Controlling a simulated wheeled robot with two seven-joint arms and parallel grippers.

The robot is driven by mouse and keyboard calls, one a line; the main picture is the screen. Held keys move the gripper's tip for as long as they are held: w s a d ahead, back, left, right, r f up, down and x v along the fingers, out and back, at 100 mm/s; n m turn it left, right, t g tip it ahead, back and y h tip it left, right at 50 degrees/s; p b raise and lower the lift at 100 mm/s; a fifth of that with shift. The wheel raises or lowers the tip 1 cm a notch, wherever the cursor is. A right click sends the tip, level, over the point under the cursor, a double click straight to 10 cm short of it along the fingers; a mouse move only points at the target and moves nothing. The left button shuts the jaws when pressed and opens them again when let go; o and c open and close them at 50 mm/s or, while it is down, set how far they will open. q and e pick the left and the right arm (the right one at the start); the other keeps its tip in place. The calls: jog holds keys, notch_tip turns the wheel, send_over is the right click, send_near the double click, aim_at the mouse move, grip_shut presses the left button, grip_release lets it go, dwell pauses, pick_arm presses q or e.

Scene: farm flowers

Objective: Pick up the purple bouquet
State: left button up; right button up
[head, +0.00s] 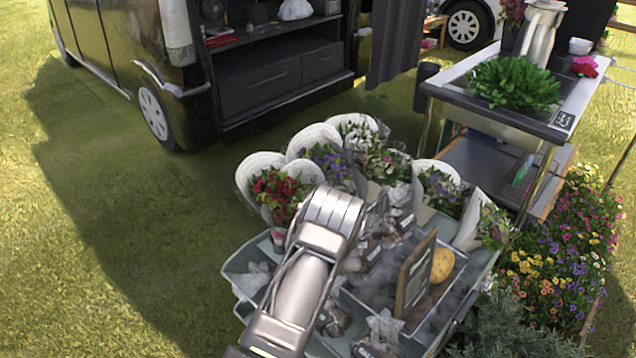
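A bouquet with purple flowers (328,160) in white paper stands near the back left of the grey cart (238,268). Its lower part is hidden by my arm and other bouquets. Another bouquet with some purple blooms (441,188) stands further right. One arm of mine, seemingly the left, rises from the bottom edge, its silver end in front of the bouquets, just below the purple one. No gripper fingers show; that arm's gripper is hidden or out of view. My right gripper is not in view.
A red bouquet (277,192) stands left of the purple one, and a white-flowered bouquet (356,130) behind it. A small dark sign (415,273) and wrapped items fill the cart's front. A metal trolley (545,128) and flower bed (560,265) bound the right. Grass is open left.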

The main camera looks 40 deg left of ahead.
pick_arm(q)
jog(key=shift+r, duration=0.1)
jog(key=c, duration=1.6)
